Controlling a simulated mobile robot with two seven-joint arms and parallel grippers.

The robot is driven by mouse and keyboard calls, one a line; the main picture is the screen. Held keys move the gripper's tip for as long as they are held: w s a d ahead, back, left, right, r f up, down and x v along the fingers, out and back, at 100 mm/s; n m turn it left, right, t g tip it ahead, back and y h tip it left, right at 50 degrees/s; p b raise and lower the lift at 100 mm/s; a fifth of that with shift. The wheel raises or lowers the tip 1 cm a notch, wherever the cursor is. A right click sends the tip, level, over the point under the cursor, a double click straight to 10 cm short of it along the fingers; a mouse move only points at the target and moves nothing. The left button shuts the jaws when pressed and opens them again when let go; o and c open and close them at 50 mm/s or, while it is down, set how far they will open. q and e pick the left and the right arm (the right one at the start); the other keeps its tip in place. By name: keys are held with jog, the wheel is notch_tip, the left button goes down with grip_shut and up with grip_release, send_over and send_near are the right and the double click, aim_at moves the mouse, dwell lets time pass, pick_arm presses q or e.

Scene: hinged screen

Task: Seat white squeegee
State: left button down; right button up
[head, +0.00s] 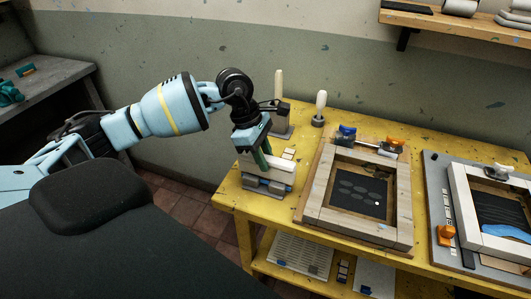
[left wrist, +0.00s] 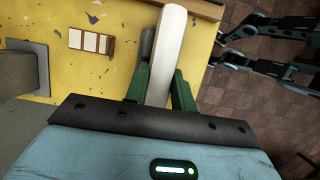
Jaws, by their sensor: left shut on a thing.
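The white squeegee (head: 276,172) is a long pale bar at the left end of the yellow table. My left gripper (head: 262,160) points down at it, with its green fingers shut on it. In the left wrist view the white squeegee (left wrist: 170,42) runs up between the green fingers of my left gripper (left wrist: 160,85). A low grey and blue holder (head: 268,187) lies just below the bar in the head view. I cannot tell whether the bar touches it. My right gripper is not seen.
The yellow table (head: 232,193) carries a wooden screen frame (head: 312,190) right of the squeegee. A second screen frame (head: 461,205) stands farther right. Upright handled tools (head: 279,88) (head: 320,104) stand behind. Small pale swatches (left wrist: 90,41) lie near the gripper. A shelf (head: 460,25) hangs above.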

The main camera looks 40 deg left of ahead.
pick_arm(q)
jog(key=c, duration=1.1)
grip_release()
jog(key=v, duration=0.7)
jog(key=shift+r, duration=0.1)
jog(key=shift+a+r, duration=0.15)
jog(key=shift+r, duration=0.15)
jog(key=shift+s+f, duration=0.1)
jog(key=shift+s, duration=0.05)
